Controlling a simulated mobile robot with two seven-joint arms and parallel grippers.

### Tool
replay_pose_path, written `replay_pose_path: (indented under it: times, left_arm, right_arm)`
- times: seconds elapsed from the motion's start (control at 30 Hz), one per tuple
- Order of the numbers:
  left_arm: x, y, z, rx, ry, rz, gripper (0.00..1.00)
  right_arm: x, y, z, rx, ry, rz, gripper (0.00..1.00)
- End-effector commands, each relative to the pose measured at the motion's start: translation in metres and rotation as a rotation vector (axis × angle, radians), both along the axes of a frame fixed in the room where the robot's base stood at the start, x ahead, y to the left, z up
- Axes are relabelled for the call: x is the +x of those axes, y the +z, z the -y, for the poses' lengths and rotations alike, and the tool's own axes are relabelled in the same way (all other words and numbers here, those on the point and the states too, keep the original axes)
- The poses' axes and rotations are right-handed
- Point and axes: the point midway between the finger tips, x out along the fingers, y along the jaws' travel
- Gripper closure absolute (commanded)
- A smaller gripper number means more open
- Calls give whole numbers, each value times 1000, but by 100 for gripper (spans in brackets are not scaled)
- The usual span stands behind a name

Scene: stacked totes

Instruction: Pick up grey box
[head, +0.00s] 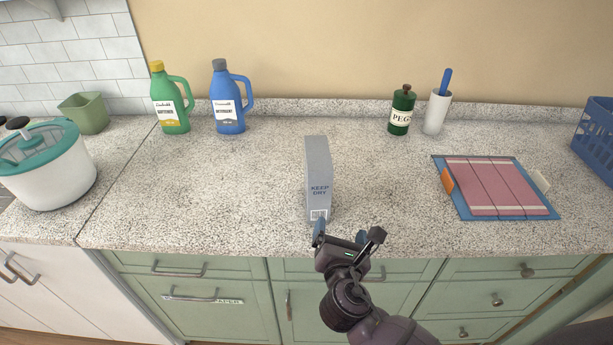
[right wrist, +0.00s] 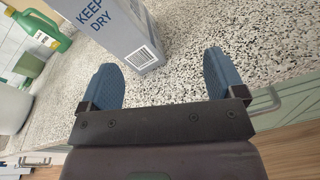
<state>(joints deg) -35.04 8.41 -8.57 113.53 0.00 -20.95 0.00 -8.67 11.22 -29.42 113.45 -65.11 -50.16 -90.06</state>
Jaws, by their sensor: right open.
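The grey box (head: 318,172) stands upright near the counter's front edge in the head view, with "KEEP DRY" printed on its narrow face. In the right wrist view the grey box (right wrist: 118,25) is at the top, ahead of the fingers and left of the middle of the gap. My right gripper (head: 342,232) is open and empty at the counter's front edge, just in front of the box's lower end. Its two blue fingers show wide apart in the right wrist view (right wrist: 163,82). My left gripper is not in view.
Green (head: 170,100) and blue (head: 228,100) bottles stand at the back left, beyond a white pot (head: 50,170). A green canister (head: 401,112) and white holder (head: 436,112) stand at the back. The counter (head: 230,200) around the box is clear.

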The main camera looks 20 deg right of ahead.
Motion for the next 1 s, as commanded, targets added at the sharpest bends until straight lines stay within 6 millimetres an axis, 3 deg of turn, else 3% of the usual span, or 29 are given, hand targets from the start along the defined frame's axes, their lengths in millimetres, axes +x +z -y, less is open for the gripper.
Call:
replay_pose_path:
  times: [0.1,0.3,0.6,1.0]
  left_arm:
    - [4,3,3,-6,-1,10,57]
    - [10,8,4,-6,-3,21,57]
    - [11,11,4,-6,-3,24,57]
    - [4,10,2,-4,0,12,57]
  right_arm:
    - [11,7,-20,-211,82,21,12]
    - [20,12,-34,-375,134,41,12]
    - [59,12,-27,-380,137,40,12]
    - [92,13,-20,-378,136,41,12]
